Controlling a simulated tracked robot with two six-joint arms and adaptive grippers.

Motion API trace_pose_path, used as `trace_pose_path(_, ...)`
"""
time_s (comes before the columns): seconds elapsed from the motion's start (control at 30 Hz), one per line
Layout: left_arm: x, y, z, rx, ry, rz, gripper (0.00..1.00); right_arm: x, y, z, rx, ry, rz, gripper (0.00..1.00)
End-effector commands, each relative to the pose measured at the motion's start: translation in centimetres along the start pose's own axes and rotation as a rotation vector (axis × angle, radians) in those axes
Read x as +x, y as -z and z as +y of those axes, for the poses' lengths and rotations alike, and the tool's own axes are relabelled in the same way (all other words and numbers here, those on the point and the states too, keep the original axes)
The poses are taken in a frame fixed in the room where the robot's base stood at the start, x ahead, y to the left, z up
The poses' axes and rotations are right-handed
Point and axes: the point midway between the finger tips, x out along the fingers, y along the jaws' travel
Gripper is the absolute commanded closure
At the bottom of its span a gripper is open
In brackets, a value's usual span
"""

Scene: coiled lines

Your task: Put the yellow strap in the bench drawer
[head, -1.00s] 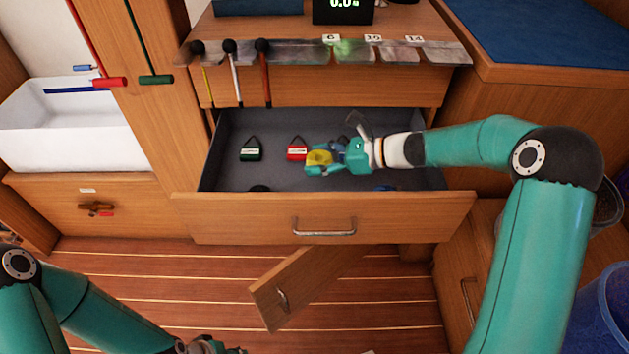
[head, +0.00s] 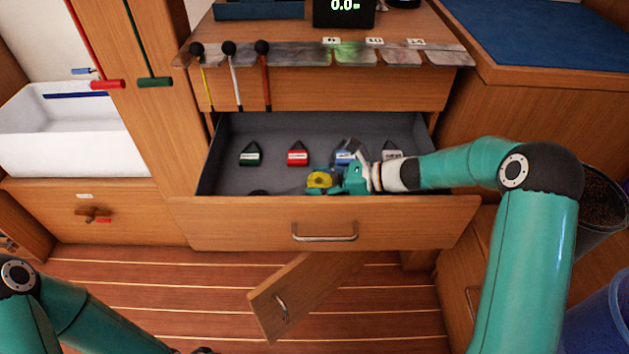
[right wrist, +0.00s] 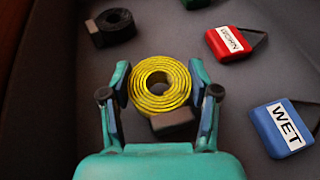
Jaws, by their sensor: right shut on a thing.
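The yellow strap (right wrist: 160,84) is a flat round coil with a dark end piece at its lower side. In the head view the strap (head: 320,179) is at the tip of my right gripper (head: 335,181), inside the open bench drawer (head: 325,222). In the right wrist view my right gripper (right wrist: 160,100) has a finger on each side of the coil and is shut on it. I cannot tell whether the coil touches the drawer floor. My left gripper (head: 203,350) is barely in view at the bottom edge, and its fingers are cut off.
In the drawer stand a green tag block (head: 250,155), a red one (head: 298,155), a blue "WET" one (right wrist: 284,128) and a grey-white one (head: 392,151). A black coil (right wrist: 110,28) lies near the drawer's front. A lower cabinet door (head: 300,295) hangs open below.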

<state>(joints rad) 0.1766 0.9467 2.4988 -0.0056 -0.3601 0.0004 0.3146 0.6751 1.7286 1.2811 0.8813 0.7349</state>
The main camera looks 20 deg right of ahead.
Motion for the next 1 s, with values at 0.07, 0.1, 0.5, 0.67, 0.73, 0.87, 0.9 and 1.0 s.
trace_pose_path(0.07,0.3,0.0,-0.1,0.0,0.0,0.0,0.6,0.1,0.3,0.0,0.0,0.0,0.0,0.76)
trace_pose_path(0.1,0.3,0.0,-0.1,0.0,0.0,0.0,0.6,0.2,0.5,0.0,0.001,0.0,0.0,0.76)
trace_pose_path(0.5,0.4,0.0,-0.1,0.0,0.0,0.0,0.6,0.2,0.6,0.0,0.0,0.0,0.0,0.14)
trace_pose_path(0.67,0.4,0.0,-0.1,0.0,0.0,0.0,0.6,0.3,0.6,0.0,0.0,0.0,0.0,0.14)
trace_pose_path(0.73,0.4,0.0,-0.1,0.0,0.0,0.0,0.6,0.3,0.6,0.0,0.0,0.0,0.0,0.14)
trace_pose_path(0.87,0.1,0.0,0.0,0.0,0.0,0.0,0.6,0.1,0.1,0.0,-0.001,0.0,0.0,0.14)
trace_pose_path(0.9,-0.1,0.0,0.1,0.0,0.0,0.0,0.6,0.0,-0.2,0.0,-0.001,0.0,0.0,0.14)
trace_pose_path(1.0,-0.8,0.0,0.3,0.0,0.0,0.0,0.6,-0.7,-0.9,-0.1,-0.001,0.002,0.0,0.14)
